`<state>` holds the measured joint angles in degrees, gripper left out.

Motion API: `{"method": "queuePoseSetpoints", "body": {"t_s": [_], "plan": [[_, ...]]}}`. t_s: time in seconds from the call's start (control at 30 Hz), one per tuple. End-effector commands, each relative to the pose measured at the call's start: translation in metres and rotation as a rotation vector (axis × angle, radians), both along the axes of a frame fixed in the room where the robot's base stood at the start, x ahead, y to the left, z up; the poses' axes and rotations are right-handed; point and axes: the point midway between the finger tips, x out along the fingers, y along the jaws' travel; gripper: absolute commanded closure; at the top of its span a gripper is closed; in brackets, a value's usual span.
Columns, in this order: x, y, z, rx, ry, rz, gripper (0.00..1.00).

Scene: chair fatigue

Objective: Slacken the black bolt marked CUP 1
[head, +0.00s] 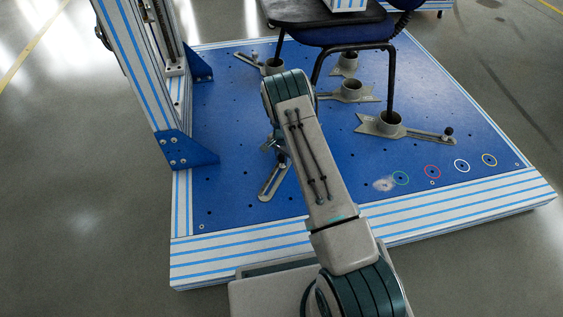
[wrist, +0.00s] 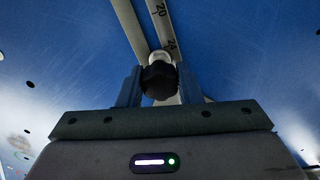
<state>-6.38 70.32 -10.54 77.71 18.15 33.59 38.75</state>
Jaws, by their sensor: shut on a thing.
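A black knobbed bolt (wrist: 158,79) stands on a pale slotted arm (wrist: 162,22) with the marks 20 and 24, in the wrist view. My gripper (wrist: 159,86) is shut on this bolt, one finger on each side of it. No CUP 1 label is readable. In the head view, the slotted arm (head: 271,186) lies on the blue plate; its far end, the bolt and most of my gripper are hidden behind my own arm.
The blue plate (head: 230,130) carries other grey cups, including one at the right (head: 378,126) with a chair leg in it and a black bolt (head: 449,131) on its arm. The chair (head: 340,35) stands behind; a striped post (head: 135,65) rises at the left. The plate's front right is clear.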

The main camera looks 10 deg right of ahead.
Motion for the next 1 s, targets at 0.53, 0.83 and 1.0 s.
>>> {"method": "queuePoseSetpoints", "body": {"t_s": [0.53, 0.83, 1.0], "plan": [[-0.0002, -0.0003, -0.0001, 0.002, 0.0, 0.245, 0.92], [-0.0002, -0.0003, -0.0001, -0.001, 0.001, 0.374, 0.92], [-0.0003, -0.0004, -0.0001, 0.001, 0.001, 0.384, 0.92]]}}
